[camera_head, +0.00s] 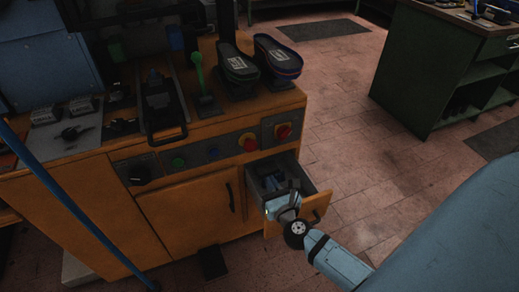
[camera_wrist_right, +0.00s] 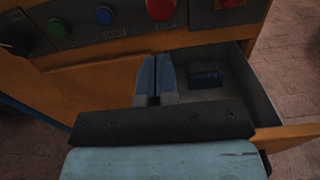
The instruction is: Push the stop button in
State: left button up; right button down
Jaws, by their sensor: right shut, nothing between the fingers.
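Two red controls sit at the right end of the orange machine's front panel. The other is a red control on a yellow plate (camera_head: 283,130), only partly inside the right wrist view (camera_wrist_right: 233,2). I cannot read which is labelled stop. My right gripper (camera_head: 277,189) is shut and empty, below the panel at the open drawer. In the right wrist view its blue fingers (camera_wrist_right: 156,62) lie together, pointing toward the panel, apart from both red controls. My left gripper is not in view.
The drawer (camera_head: 314,192) stands open below the red controls, with a dark blue block (camera_wrist_right: 206,78) inside. Green (camera_head: 179,163) and blue (camera_head: 213,152) buttons and a black knob (camera_head: 140,174) share the panel. The tiled floor to the right is clear.

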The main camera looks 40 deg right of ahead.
aim_at(251, 148)
jog(key=x, duration=1.3)
jog(key=shift+w, duration=0.35)
jog(key=shift+w+r, duration=0.1)
